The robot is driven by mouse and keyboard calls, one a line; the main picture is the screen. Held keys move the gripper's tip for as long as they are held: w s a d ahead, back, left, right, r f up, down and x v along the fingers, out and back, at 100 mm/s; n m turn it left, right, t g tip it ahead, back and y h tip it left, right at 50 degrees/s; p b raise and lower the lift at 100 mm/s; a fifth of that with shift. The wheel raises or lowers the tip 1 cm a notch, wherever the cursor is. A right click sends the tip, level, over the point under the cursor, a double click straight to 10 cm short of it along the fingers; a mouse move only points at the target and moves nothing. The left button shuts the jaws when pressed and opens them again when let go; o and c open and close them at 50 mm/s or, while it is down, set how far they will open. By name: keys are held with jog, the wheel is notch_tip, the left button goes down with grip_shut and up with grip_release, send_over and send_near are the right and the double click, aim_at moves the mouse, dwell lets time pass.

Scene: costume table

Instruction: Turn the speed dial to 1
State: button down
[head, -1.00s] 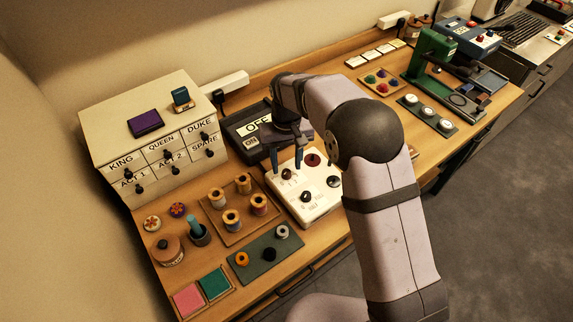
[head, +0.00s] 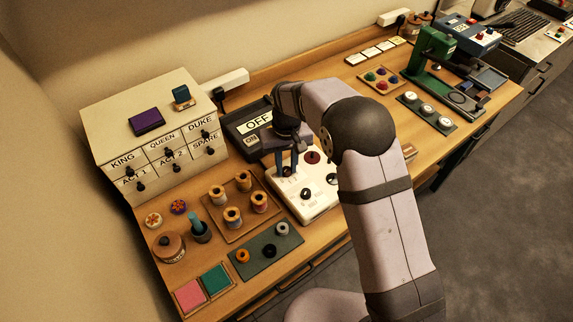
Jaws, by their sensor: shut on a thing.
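A white control box (head: 291,199) stands near the front edge of the table in the head view. It carries several controls: a dark dial (head: 287,172) at its upper left, another dark dial (head: 305,192) near its front, a red button (head: 312,157) at the back and a dark knob (head: 332,179) at the right, partly behind my arm. My gripper (head: 286,170) points down over the upper-left part of the box, shut on the upper-left dial, which its fingers mostly hide. The labels are too small to read, so I cannot tell which dial is the speed dial or its setting.
A drawer cabinet (head: 150,110) is at the back left. A green press (head: 432,55) stands far right.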

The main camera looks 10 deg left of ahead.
aim_at(287, 169)
jog(key=n, duration=0.4)
jog(key=shift+n+b, duration=0.3)
jog(key=shift+n, duration=2)
jog(key=shift+r, duration=0.1)
jog(key=shift+w, duration=0.1)
jog(key=c, duration=1.5)
grip_release()
jog(key=shift+r+b, duration=1.4)
jog(key=shift+r, duration=2.25)
